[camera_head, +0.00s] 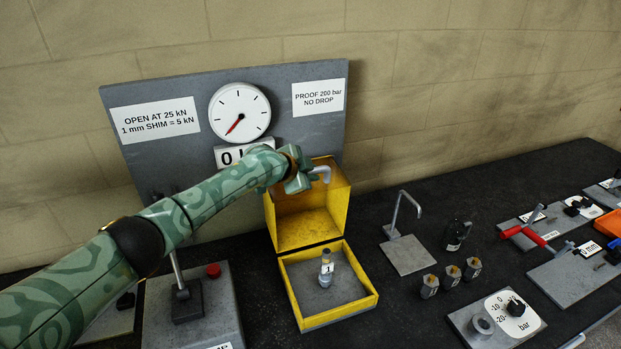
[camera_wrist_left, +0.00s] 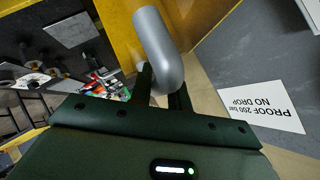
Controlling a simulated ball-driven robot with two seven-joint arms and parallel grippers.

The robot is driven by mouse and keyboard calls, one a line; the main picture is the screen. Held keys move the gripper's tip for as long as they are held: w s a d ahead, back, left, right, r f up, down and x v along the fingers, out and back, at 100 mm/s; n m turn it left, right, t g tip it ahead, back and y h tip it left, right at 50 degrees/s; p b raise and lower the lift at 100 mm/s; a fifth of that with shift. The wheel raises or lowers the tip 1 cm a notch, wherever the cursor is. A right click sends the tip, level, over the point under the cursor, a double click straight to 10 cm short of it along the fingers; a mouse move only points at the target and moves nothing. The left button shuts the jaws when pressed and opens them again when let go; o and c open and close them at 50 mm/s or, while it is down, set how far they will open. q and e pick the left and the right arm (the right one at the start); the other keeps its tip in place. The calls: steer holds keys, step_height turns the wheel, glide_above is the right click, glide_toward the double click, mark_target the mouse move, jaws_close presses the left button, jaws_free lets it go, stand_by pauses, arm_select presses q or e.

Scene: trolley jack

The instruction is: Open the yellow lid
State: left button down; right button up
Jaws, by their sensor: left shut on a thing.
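The yellow lid (camera_head: 334,198) stands raised, roughly upright, at the back of the yellow box (camera_head: 364,303), whose inside is exposed. A small grey cylinder labelled 1 (camera_head: 327,267) stands in the box. My left gripper (camera_head: 308,180) is at the lid's top edge by its grey bent handle (camera_head: 324,171). In the left wrist view the fingers (camera_wrist_left: 163,88) are shut on the handle (camera_wrist_left: 159,45), with the yellow lid (camera_wrist_left: 118,30) behind it. My left arm and hand hide part of the lid's upper left. My right gripper does not show.
A grey panel with a gauge (camera_head: 239,112) stands behind the box. A plate with a bent rod (camera_head: 408,254), several small hex pieces (camera_head: 452,275) and a bar dial (camera_head: 514,310) lie to the right. A grey block with a red button (camera_head: 213,270) is to the left.

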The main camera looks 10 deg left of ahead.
arm_select(q)
steer(key=shift+w, duration=0.1)
stand_by(0.3)
steer(key=c, duration=1.3)
jaws_free()
steer(key=shift+s+a+r, duration=0.15)
steer(key=shift+s+r, duration=0.05)
steer(key=p+v, duration=0.2)
steer(key=v, duration=1.3)
steer(key=shift+s+a+r, duration=0.15)
steer(key=shift+s+r, duration=0.05)
steer(key=shift+s, duration=0.1)
